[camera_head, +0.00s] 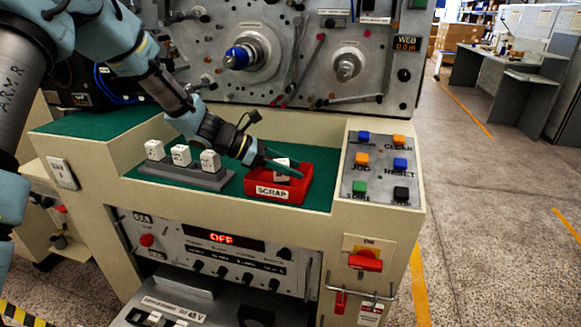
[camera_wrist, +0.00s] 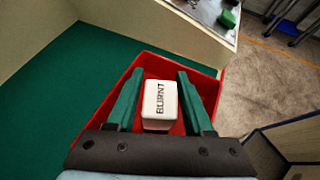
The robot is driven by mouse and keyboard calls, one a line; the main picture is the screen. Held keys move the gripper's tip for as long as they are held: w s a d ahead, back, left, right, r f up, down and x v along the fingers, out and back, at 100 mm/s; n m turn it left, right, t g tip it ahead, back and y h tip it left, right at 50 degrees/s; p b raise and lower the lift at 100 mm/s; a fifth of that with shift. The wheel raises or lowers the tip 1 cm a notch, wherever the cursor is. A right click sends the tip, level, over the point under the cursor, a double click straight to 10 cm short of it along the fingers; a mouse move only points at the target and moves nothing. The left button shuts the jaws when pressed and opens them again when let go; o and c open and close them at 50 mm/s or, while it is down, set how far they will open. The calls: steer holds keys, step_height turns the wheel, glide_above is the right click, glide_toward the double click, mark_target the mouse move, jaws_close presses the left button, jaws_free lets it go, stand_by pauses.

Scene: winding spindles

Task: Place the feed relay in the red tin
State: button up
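The red tin (camera_head: 291,192), labelled SCRAP, stands on the green bench top; it also shows in the wrist view (camera_wrist: 213,84). A white block marked BURNT (camera_wrist: 160,105) is inside the tin's outline, between my fingers; its top shows in the head view (camera_head: 282,168). No label seen names it as the feed relay. My gripper (camera_wrist: 161,72) is over the tin, pointing down into it. Its green fingers are open, with gaps on both sides of the block. In the head view my gripper (camera_head: 284,166) partly hides the block. How the block's underside rests is hidden.
A grey rack (camera_head: 186,175) left of the tin holds three white blocks, their small labels unreadable. A button panel (camera_head: 381,170) stands right of the tin. The machine's upright face rises behind. Green bench top is free left of the tin in the wrist view.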

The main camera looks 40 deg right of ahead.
steer(key=shift+r, duration=0.2)
steer(key=b+v, duration=0.3)
steer(key=v, duration=0.9)
steer(key=a+f+m+t+y, duration=0.3)
steer(key=a+m, duration=0.3)
steer(key=a, duration=1.5)
steer(key=a+f+m+t+y, duration=0.2)
steer(key=a+m+t+y, duration=0.3)
steer(key=a, duration=1.7)
steer(key=shift+s+f+m+t+y, duration=0.4)
steer(key=shift+t+y, duration=0.1)
steer(key=shift+y, duration=0.3)
